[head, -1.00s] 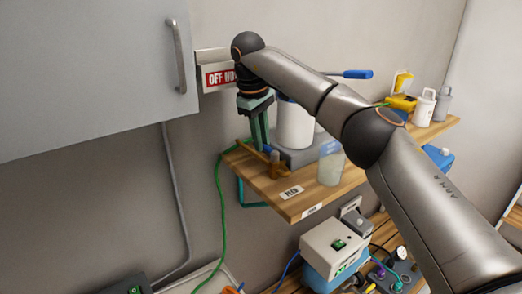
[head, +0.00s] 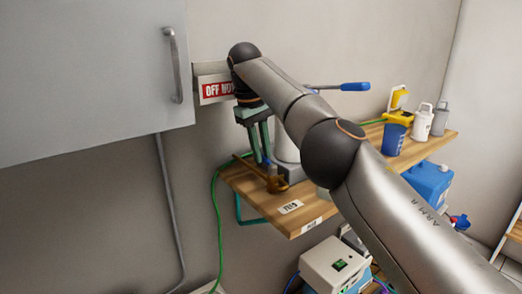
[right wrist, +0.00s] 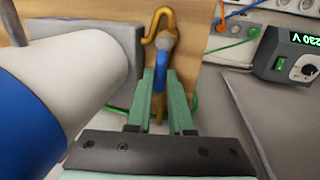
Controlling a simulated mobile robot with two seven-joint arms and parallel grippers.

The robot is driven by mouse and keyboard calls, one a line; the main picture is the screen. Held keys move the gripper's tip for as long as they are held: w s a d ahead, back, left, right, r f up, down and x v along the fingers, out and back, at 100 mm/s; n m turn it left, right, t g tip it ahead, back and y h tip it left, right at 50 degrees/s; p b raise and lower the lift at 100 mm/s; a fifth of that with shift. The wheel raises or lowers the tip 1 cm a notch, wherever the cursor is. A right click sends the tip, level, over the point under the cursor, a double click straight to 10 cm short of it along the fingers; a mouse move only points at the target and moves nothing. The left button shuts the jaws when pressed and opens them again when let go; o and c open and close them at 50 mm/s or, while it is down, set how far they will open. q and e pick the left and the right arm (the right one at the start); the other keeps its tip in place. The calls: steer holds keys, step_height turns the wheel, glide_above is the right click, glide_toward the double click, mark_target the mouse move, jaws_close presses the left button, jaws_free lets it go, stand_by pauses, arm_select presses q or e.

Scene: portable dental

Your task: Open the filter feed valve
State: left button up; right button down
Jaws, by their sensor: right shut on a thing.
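The brass valve (head: 276,184) sits at the left end of the wooden shelf, with a hooked brass spout (right wrist: 163,20) in the right wrist view. Its blue lever (right wrist: 161,78) lies between the green fingers of my right gripper (right wrist: 160,80), which is shut on it. In the head view my right gripper (head: 262,152) reaches down to the valve from above, and its fingers hide most of the lever. My left gripper is out of view.
A white cylinder with a blue band (right wrist: 65,80) stands close left of the gripper in the wrist view. A grey cabinet (head: 85,70) is upper left. A green hose (head: 216,210) hangs below.

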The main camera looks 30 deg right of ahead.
stand_by(0.4)
steer(key=c, duration=0.8)
jaws_free()
steer(key=shift+r, duration=0.2)
steer(key=shift+a+r+p, duration=0.2)
steer(key=shift+r+p, duration=0.85)
steer(key=shift+p, duration=0.05)
arm_select(q)
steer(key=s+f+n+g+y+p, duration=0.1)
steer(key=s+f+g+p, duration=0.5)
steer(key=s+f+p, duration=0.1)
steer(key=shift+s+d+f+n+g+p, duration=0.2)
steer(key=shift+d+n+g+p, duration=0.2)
steer(key=shift+p, duration=0.5)
arm_select(e)
steer(key=r, duration=0.3)
steer(key=a+r, duration=0.1)
steer(key=r, duration=0.2)
steer(key=a+r, duration=0.1)
steer(key=r, duration=0.2)
steer(key=shift+s+r, duration=0.2)
steer(key=shift+r, duration=0.2)
